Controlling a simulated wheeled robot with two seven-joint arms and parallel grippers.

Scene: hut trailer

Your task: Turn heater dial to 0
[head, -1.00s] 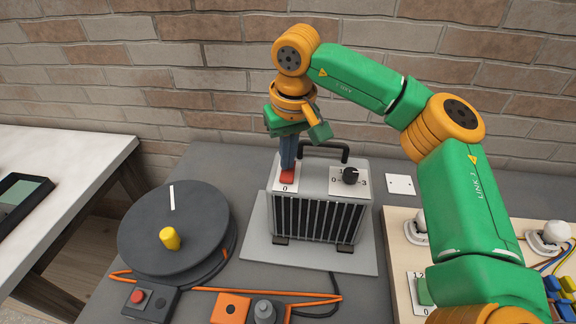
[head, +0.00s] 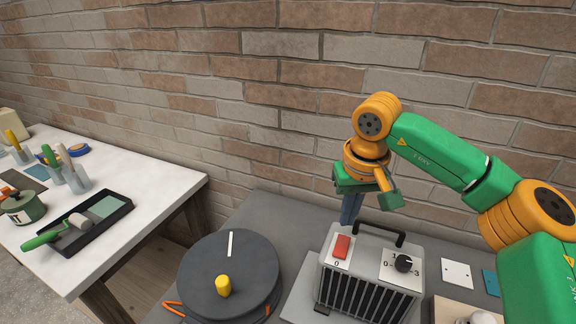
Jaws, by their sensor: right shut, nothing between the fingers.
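The heater (head: 366,290) is a grey box with a dark front grille and a black handle on top. Its black dial (head: 403,263) sits on a white plate at the right of the top, with 0 at its left and 3 at its right. I cannot tell where its pointer stands. A red switch (head: 341,246) sits on another white plate at the left, marked 0. My right gripper (head: 349,222) is shut and empty, pointing down just behind and above the red switch, left of the dial. My left gripper is out of view.
The black handle (head: 379,233) stands up behind the dial. A dark round turntable (head: 230,270) with a yellow knob lies left of the heater. A white plate (head: 457,273) lies at the right. A white table (head: 150,178) with painting tools stands at the left. A brick wall is behind.

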